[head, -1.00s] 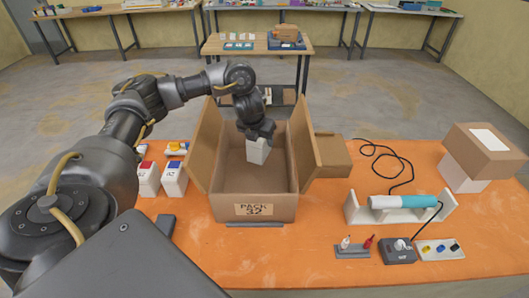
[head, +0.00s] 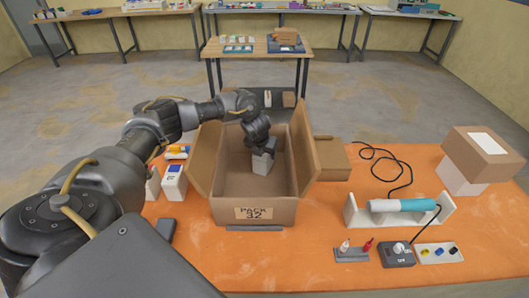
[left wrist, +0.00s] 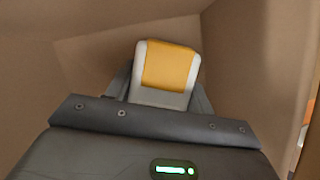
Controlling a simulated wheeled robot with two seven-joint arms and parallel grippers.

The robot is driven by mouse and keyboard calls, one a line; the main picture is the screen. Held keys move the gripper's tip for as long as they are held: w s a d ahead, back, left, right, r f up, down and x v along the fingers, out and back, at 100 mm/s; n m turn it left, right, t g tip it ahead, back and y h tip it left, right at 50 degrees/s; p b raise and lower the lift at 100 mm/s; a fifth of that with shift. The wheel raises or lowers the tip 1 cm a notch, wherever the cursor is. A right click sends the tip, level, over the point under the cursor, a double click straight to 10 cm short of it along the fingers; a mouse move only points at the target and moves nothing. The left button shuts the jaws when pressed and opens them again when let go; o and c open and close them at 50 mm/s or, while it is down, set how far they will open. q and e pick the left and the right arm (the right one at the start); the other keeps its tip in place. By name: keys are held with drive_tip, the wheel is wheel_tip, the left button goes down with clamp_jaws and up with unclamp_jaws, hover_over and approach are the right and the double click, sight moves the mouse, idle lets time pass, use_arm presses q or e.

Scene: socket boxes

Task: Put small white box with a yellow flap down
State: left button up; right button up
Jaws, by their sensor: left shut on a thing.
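The small white box with a yellow flap (left wrist: 166,75) is between the fingers of my left gripper (left wrist: 160,92) in the left wrist view. Its yellow flap faces the camera. In the head view the small box (head: 262,164) shows as a white block under my left gripper (head: 265,152). The gripper is shut on it, inside the open cardboard carton (head: 254,212) labelled PACK 32. I cannot tell whether the box touches the carton floor. My right gripper is not in view.
Other white boxes, one with a blue top (head: 174,182), stand left of the carton. A closed brown box (head: 332,158) is behind its right flap. A turquoise tool (head: 403,204) lies on a white stand to the right.

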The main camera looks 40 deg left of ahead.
use_arm(q)
drive_tip(key=o, duration=1.3)
drive_tip(key=shift+c, duration=0.2)
drive_tip(key=v, duration=1.1)
drive_tip(key=shift+r, duration=0.1)
drive_tip(key=shift+s+d+r, duration=0.1)
drive_tip(key=shift+s+r, duration=0.25)
drive_tip(key=shift+r, duration=0.1)
